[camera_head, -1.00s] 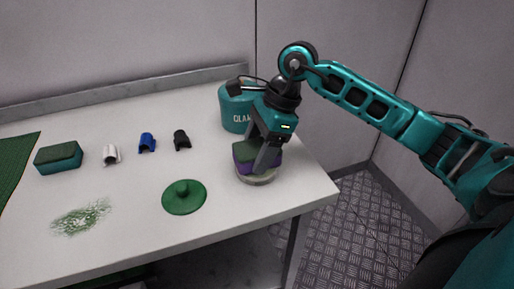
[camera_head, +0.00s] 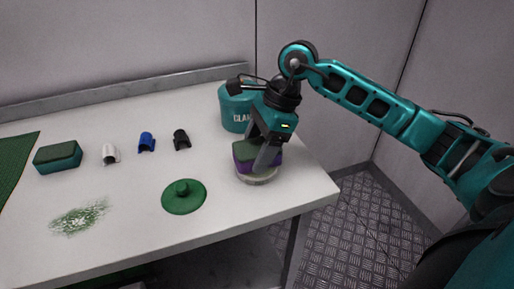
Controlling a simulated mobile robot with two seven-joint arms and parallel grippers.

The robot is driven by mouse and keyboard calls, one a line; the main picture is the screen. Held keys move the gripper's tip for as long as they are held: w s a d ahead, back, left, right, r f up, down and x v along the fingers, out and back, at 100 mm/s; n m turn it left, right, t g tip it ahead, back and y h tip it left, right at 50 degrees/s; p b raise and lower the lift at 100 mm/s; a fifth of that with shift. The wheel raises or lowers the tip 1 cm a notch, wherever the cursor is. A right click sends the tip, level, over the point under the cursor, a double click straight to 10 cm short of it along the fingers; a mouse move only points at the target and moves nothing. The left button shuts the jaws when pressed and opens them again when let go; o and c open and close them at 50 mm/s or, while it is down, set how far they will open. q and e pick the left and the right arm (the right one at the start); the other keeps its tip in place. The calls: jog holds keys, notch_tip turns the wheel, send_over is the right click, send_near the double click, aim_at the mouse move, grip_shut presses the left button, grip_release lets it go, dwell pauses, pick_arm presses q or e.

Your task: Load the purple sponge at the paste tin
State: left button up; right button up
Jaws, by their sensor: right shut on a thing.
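The purple sponge (camera_head: 243,164) has a dark green top layer and sits over the paste tin (camera_head: 258,180), a low round pale tin near the table's right end. My right gripper (camera_head: 264,158) points down and is shut on the purple sponge. The sponge hides most of the tin's opening. Whether its underside touches the paste, I cannot tell. My left gripper is not in view.
A teal tub (camera_head: 235,108) stands behind my right gripper. A teal sponge (camera_head: 58,157), white (camera_head: 110,154), blue (camera_head: 146,143) and black (camera_head: 181,140) clips lie to the left.

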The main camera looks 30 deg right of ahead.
aim_at(251, 148)
jog(key=shift+f, duration=0.15)
dwell(0.3)
jog(key=shift+r+p, duration=1.4)
jog(key=shift+r, duration=0.75)
jog(key=shift+r+p, duration=1)
jog(key=shift+r, duration=0.5)
jog(key=shift+a, duration=0.1)
